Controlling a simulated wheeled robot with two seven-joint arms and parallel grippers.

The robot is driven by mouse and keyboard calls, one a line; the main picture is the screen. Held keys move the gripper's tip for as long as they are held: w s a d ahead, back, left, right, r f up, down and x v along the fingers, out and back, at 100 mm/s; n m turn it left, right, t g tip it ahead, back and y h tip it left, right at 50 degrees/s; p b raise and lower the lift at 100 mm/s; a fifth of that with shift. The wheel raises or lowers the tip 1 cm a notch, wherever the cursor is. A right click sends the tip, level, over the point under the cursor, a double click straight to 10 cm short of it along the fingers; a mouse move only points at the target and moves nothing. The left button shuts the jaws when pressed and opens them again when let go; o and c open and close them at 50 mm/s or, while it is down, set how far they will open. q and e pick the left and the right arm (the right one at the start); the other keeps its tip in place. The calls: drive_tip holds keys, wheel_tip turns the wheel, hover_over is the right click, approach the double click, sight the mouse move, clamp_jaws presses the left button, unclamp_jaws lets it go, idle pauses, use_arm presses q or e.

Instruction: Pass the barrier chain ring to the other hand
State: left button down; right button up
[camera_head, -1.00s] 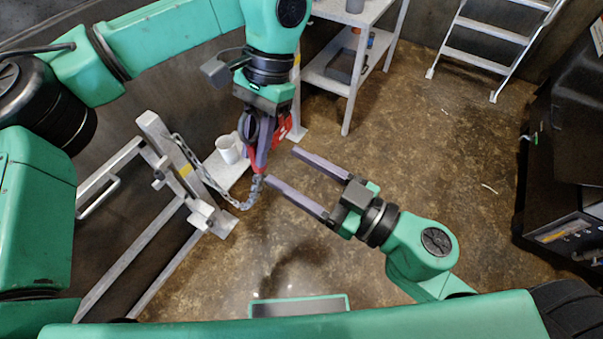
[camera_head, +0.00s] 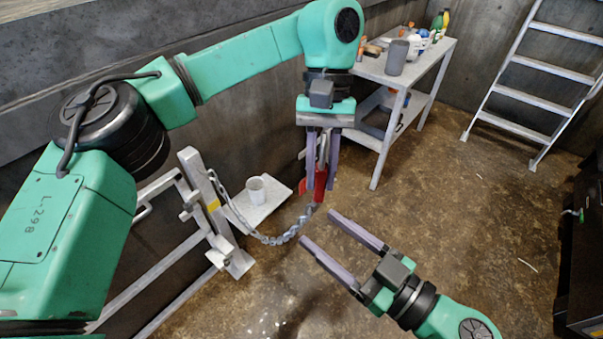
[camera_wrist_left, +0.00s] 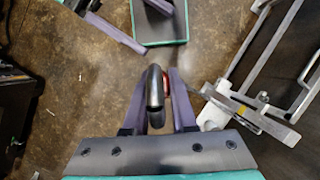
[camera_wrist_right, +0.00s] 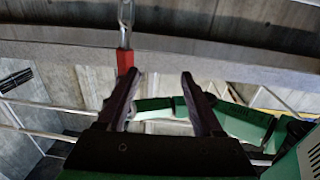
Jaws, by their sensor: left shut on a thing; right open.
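My left gripper (camera_head: 319,178) points down and is shut on the barrier chain ring, a dark grey loop that shows between its fingers in the left wrist view (camera_wrist_left: 155,88). A red end piece (camera_head: 320,187) hangs at its fingertips, with the grey chain (camera_head: 285,238) sagging left from it to the barrier post (camera_head: 205,195). My right gripper (camera_head: 318,228) is open and empty, just below and apart from the red piece. In the right wrist view the red piece (camera_wrist_right: 125,61) and chain (camera_wrist_right: 125,22) appear beyond the left finger's tip.
A grey table (camera_head: 425,62) with bottles and a grey cylinder (camera_head: 396,57) is behind. A step ladder (camera_head: 545,65) stands at the back right.

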use_arm(q)
drive_tip(key=shift+s+a, duration=0.1)
drive_tip(key=shift+a, duration=0.05)
drive_tip(key=shift+s+r, duration=0.1)
use_arm(e)
drive_tip(key=w+f+n+g+y, duration=0.2)
drive_tip(key=w+f+n+g, duration=0.15)
drive_tip(key=g, duration=0.25)
use_arm(q)
drive_tip(key=shift+w, duration=0.2)
use_arm(e)
drive_tip(key=w+d+r+n+g+y, duration=0.2)
drive_tip(key=w+d+r+n+g, duration=0.3)
drive_tip(key=r, duration=0.4)
drive_tip(key=a+m, duration=0.1)
drive_tip(key=a, duration=1)
drive_tip(key=shift+a+t, duration=0.15)
drive_tip(key=shift+t, duration=0.15)
drive_tip(key=shift+f, duration=0.1)
clamp_jaws()
unclamp_jaws()
